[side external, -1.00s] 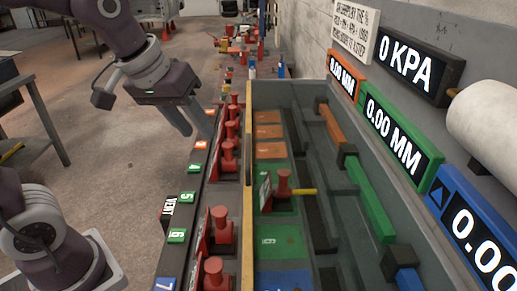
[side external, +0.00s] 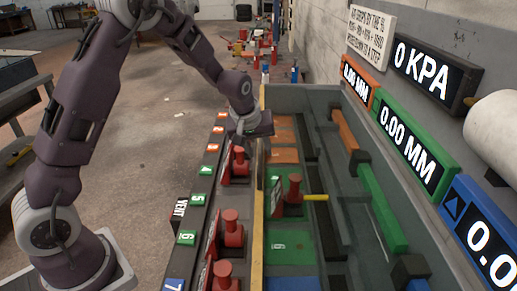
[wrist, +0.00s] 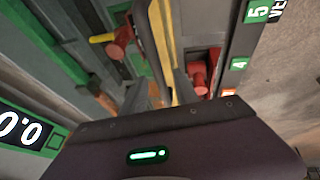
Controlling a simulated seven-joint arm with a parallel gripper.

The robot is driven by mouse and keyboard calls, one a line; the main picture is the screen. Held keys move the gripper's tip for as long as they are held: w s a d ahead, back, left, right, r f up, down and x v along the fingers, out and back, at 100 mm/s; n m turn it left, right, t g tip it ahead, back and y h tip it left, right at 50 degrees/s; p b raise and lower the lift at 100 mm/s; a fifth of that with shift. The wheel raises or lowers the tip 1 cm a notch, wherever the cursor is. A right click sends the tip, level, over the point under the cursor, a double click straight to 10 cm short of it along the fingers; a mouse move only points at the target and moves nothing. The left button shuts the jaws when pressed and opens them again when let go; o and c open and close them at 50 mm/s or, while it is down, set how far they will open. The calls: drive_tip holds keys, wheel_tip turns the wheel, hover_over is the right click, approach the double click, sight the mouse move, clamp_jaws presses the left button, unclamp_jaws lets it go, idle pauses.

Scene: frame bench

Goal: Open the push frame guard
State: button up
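My gripper (side external: 247,140) points down over the yellow rail (side external: 258,220) along the left wall of the grey frame trough. Its fingers are mostly hidden by the wrist in the side view. In the wrist view the grey fingers (wrist: 160,70) are close to the yellow rail (wrist: 164,22); their gap is unclear. A red post with a yellow handle (side external: 316,197) stands on a green plate inside the trough; it also shows in the wrist view (wrist: 103,38). Red clamp-like posts (side external: 232,228) line the left side. I cannot tell which part is the guard.
Numbered tags (side external: 198,199) run along a dark strip left of the red posts. A long orange-green-blue bar (side external: 375,195) lies inside the trough at right. Displays on the wall read 0 KPA (side external: 423,65) and 0.00 MM (side external: 408,145). The floor at left is open.

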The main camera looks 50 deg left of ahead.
clamp_jaws()
idle(1.4)
